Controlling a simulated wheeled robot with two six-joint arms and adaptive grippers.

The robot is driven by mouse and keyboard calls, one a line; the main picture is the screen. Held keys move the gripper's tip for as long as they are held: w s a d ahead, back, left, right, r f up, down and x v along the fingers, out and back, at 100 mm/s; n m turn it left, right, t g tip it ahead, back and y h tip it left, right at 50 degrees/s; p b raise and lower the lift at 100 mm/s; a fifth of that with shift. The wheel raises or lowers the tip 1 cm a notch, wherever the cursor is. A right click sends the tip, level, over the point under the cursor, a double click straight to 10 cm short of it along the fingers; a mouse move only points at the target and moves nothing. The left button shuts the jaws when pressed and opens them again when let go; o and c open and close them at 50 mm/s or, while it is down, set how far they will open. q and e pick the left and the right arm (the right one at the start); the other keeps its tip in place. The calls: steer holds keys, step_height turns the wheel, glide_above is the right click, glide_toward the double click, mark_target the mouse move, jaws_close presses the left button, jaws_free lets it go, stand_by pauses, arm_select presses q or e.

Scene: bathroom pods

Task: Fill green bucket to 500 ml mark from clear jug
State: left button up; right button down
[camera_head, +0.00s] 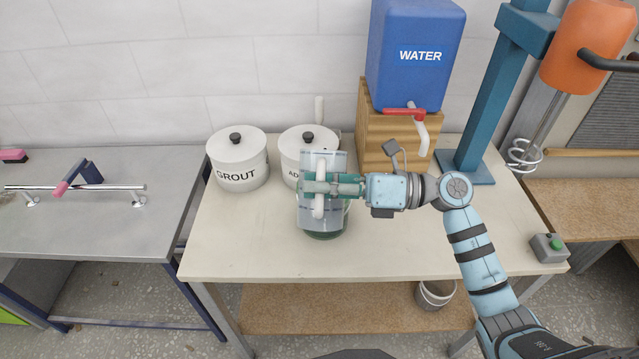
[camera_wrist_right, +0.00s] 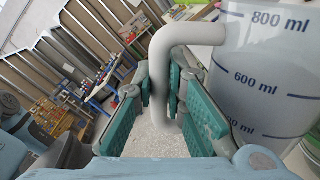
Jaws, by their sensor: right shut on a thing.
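The clear jug (camera_head: 335,163) has a white handle (camera_head: 320,208) and blue marks. In the right wrist view the jug (camera_wrist_right: 265,80) shows lines at 800 ml and 600 ml. My right gripper (camera_head: 318,187) is shut on the handle, its teal fingers on either side of it in the wrist view (camera_wrist_right: 164,92). It holds the jug above the middle of the table. A green bucket (camera_head: 325,235) shows below the jug, mostly hidden by it. Its marks and contents are hidden. I cannot tell the water level in the jug. My left gripper is out of view.
Two white lidded pots, one marked GROUT (camera_head: 238,172) and one partly hidden (camera_head: 296,146), stand behind on the left. A blue WATER tank (camera_head: 415,55) with a red tap sits on a wooden block (camera_head: 375,145). A mixer stands at right. The table's front (camera_head: 250,255) is clear.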

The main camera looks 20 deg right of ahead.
steer(key=shift+r+p, duration=0.35)
steer(key=shift+p, duration=0.1)
stand_by(0.9)
steer(key=f, duration=0.1)
steer(key=f+n, duration=0.1)
steer(key=shift+s+a+f+n, duration=0.15)
steer(key=shift+s+f+n, duration=0.1)
steer(key=shift+f+n, duration=0.45)
steer(key=shift+n, duration=0.2)
steer(key=shift+r+n, duration=0.2)
steer(key=shift+n, duration=0.2)
steer(key=shift+r+n+b, duration=0.35)
steer(key=shift+r+n, duration=0.05)
steer(key=shift+n, duration=0.3)
steer(key=f+n+b, duration=0.1)
steer(key=b, duration=0.2)
steer(key=w+f+n+b, duration=0.1)
steer(key=b, duration=0.2)
steer(key=shift+d+n, duration=0.2)
steer(key=shift+n, duration=0.1)
steer(key=shift+r, duration=0.25)
